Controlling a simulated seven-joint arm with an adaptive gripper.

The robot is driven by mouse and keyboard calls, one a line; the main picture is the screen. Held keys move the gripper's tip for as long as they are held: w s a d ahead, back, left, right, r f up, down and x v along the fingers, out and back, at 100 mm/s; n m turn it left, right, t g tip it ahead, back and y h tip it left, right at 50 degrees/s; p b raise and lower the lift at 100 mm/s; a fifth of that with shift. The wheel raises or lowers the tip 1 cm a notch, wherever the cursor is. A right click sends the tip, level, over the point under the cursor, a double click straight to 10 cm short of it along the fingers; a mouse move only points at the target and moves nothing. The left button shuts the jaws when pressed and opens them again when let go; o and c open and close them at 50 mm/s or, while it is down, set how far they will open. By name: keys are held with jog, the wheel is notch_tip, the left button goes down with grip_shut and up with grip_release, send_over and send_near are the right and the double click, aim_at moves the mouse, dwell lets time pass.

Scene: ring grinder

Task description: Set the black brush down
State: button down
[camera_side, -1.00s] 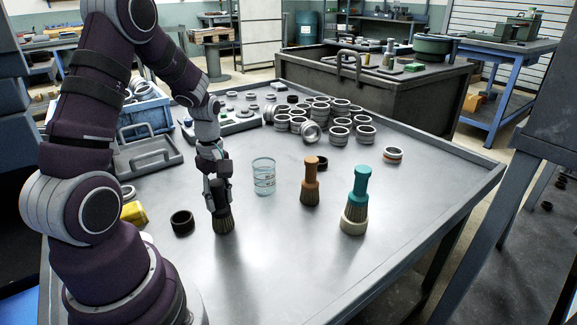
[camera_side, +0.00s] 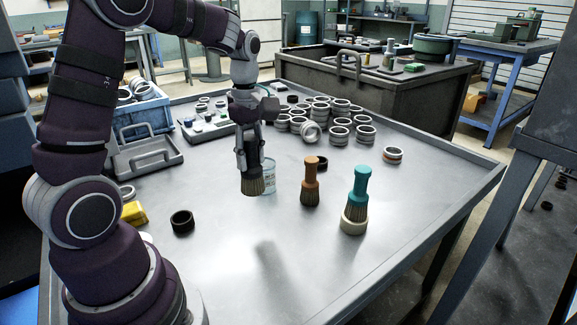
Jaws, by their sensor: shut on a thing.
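The black brush (camera_side: 252,184) hangs bristles down in my gripper (camera_side: 250,160), which is shut on its handle. Its bristles look raised above the table, with a shadow on the tabletop below and to the right. The gripper covers most of the handle. The brush is in front of a clear glass (camera_side: 269,177) and partly hides it; I cannot tell whether they touch.
An orange brush (camera_side: 310,183) stands to the right, with a dark ring behind it. A teal brush (camera_side: 358,195) stands in a cream ring (camera_side: 353,221). A black ring (camera_side: 182,222) lies at left. Many metal rings (camera_side: 312,132) are heaped behind. The front table middle is clear.

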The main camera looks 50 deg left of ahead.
jog(key=w+d+f, duration=0.2)
jog(key=w+d, duration=0.2)
jog(key=d, duration=0.2)
jog(key=f, duration=0.7)
jog(key=shift+w+f, duration=0.1)
jog(key=shift+w, duration=0.1)
jog(key=shift+f, duration=0.1)
jog(key=c, duration=0.8)
grip_release()
